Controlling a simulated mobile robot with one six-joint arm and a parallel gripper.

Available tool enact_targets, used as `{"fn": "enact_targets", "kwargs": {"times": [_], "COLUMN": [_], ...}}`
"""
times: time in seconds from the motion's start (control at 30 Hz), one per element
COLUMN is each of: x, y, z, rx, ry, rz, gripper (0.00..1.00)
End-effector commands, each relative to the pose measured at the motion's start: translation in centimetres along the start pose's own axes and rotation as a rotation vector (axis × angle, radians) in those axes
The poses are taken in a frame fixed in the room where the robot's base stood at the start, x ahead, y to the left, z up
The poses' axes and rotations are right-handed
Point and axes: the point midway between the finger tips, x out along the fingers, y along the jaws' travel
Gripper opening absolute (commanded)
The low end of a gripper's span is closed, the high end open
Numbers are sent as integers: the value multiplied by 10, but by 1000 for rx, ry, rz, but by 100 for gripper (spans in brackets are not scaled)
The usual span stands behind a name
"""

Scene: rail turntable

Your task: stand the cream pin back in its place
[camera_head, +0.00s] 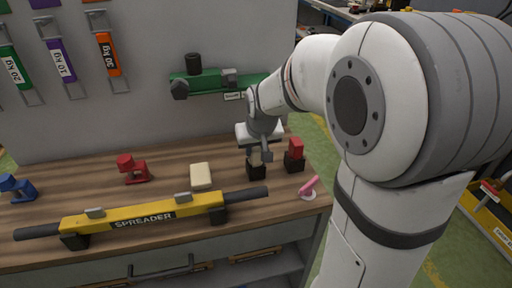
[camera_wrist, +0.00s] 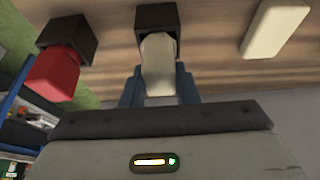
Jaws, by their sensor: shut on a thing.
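The cream pin (camera_wrist: 158,62) is between the two blue fingers of my gripper (camera_wrist: 158,92) in the wrist view. My gripper is shut on it. The pin's far end meets a black holder block (camera_wrist: 157,17); I cannot tell how deep it sits in it. In the head view a little of the cream pin (camera_head: 256,158) shows between my gripper (camera_head: 262,150) and the black block (camera_head: 257,172). The pin looks roughly upright there.
A red pin (camera_head: 296,148) stands in a black block (camera_head: 294,164) close on the right. A cream slab (camera_head: 201,176) lies to the left. A pink-handled piece (camera_head: 309,186) is near the right edge. The yellow spreader bar (camera_head: 145,215) lies in front, and a green tool (camera_head: 210,82) hangs behind.

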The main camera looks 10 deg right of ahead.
Motion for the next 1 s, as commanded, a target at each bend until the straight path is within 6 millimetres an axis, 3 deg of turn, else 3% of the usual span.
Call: {"fn": "enact_targets", "kwargs": {"times": [0.03, 0.07, 0.33, 0.67, 1.0], "x": [2, 1, 0, -6, -62], "y": [0, 0, 0, 0, 0], "z": [1, 0, 0, 0, -1], "rx": [0, 0, 0, 0, 0], "ry": [1, 1, 0, 1, 4], "rz": [0, 0, 0, 0, 0], "gripper": [0, 30, 52, 52, 52]}}
